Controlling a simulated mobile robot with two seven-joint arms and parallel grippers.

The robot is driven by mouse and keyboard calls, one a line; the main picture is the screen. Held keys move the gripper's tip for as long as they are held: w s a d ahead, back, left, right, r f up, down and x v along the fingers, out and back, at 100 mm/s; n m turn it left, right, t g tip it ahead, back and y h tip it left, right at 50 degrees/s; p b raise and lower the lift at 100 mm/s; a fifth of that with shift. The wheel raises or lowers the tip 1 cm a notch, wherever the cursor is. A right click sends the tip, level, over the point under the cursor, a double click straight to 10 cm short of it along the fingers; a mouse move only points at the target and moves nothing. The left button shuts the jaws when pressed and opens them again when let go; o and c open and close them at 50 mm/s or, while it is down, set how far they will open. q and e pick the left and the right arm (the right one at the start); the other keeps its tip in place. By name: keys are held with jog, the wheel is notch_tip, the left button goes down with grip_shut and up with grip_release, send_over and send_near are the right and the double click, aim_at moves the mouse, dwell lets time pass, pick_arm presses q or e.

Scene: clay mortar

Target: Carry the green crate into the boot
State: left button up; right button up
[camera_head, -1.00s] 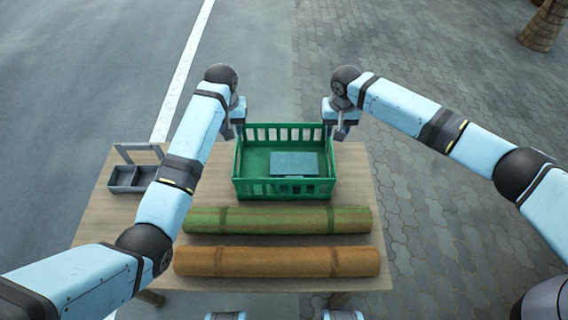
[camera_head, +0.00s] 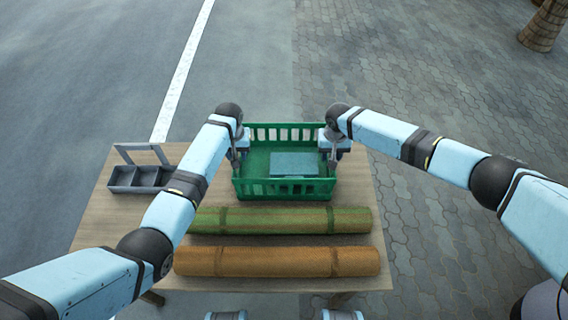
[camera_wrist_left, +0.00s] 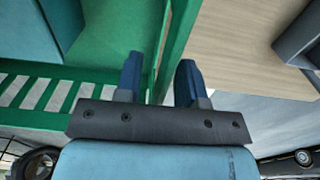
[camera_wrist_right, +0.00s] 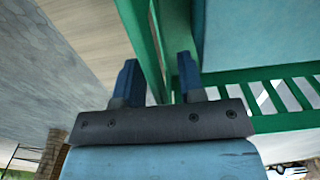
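The green crate (camera_head: 284,188) stands upright on the wooden table with a blue-grey box (camera_head: 294,164) inside it. My left gripper (camera_head: 238,160) is at the crate's left wall. In the left wrist view its two blue fingers (camera_wrist_left: 158,80) are apart, with the crate's rim (camera_wrist_left: 178,40) between them. My right gripper (camera_head: 332,160) is at the right wall. In the right wrist view its fingers (camera_wrist_right: 160,80) are apart on either side of the crate's rim (camera_wrist_right: 144,45). No boot is in view.
A green roll (camera_head: 280,220) and an orange roll (camera_head: 280,262) lie in front of the crate on the table (camera_head: 365,185). A grey divided caddy (camera_head: 140,175) stands at the left. Paving (camera_head: 440,220) lies right of the table.

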pick_arm(q)
jog(key=shift+c, duration=0.4)
pick_arm(e)
jog(key=shift+c, duration=0.4)
pick_arm(q)
grip_shut()
pick_arm(e)
grip_shut()
pick_arm(q)
jog(key=shift+r, duration=0.15)
pick_arm(e)
jog(key=shift+r, duration=0.15)
